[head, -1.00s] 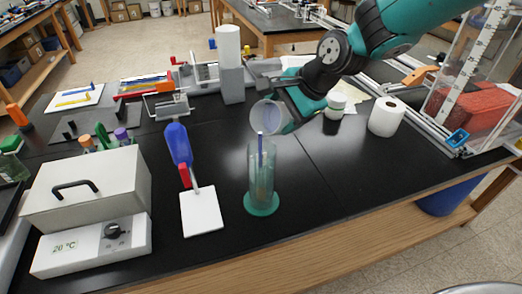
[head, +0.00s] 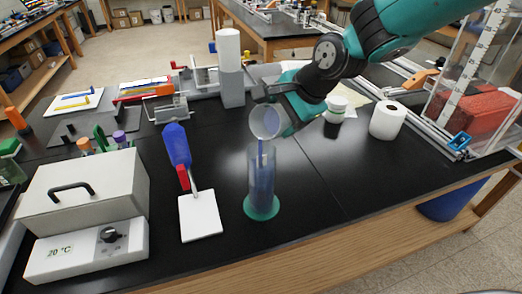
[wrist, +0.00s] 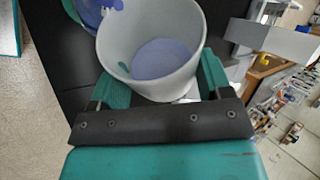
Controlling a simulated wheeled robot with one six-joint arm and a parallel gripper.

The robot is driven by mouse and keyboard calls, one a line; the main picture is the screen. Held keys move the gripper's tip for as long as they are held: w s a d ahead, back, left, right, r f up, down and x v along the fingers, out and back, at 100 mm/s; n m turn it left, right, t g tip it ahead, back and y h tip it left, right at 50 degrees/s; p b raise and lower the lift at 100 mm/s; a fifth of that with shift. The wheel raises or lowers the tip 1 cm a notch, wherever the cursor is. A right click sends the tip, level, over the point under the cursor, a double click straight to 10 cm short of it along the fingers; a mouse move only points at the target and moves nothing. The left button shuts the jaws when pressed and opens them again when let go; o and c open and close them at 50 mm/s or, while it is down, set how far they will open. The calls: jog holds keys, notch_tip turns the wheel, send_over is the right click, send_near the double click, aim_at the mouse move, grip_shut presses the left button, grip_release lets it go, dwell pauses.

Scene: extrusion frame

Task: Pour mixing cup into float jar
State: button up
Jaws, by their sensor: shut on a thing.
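The mixing cup (head: 265,123) is a whitish translucent cup, tilted with its mouth over the top of the float jar. My gripper (head: 283,116) is shut on it. In the wrist view the cup (wrist: 122,42) sits between my green fingers (wrist: 158,80), with violet-blue liquid (wrist: 165,58) inside. The float jar (head: 261,178) is a tall clear cylinder upright on a round green base. It looks filled with blue, and a thin blue streak shows between cup and jar. The jar's opening is partly hidden by the cup in the wrist view.
A 20 °C heater box (head: 88,215) is farther left. A white roll (head: 388,119) and a lidded pot (head: 335,108) stand right.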

jog(key=shift+s+a+r+t+h+b, duration=0.1)
jog(key=shift+s+r+t+h+b, duration=0.1)
jog(key=shift+r+t+h+b, duration=0.3)
dwell(0.8)
jog(key=shift+s+a+f+n+t+h+b, duration=0.15)
jog(key=shift+f+n+t+b, duration=0.15)
jog(key=shift+b, duration=0.35)
jog(key=shift+f+n+t+h+b, duration=0.15)
jog(key=shift+f+n+t+b, duration=0.2)
jog(key=shift+b, duration=0.3)
jog(key=shift+s+a+r+t+h+b, duration=0.2)
jog(key=shift+r+t+b, duration=0.1)
jog(key=shift+t+b, duration=0.25)
jog(key=shift+s+a+r+t+h+b, duration=0.15)
jog(key=shift+r+t+h+b, duration=0.1)
jog(key=shift+t+b, duration=0.25)
dwell(0.7)
jog(key=shift+d, duration=0.1)
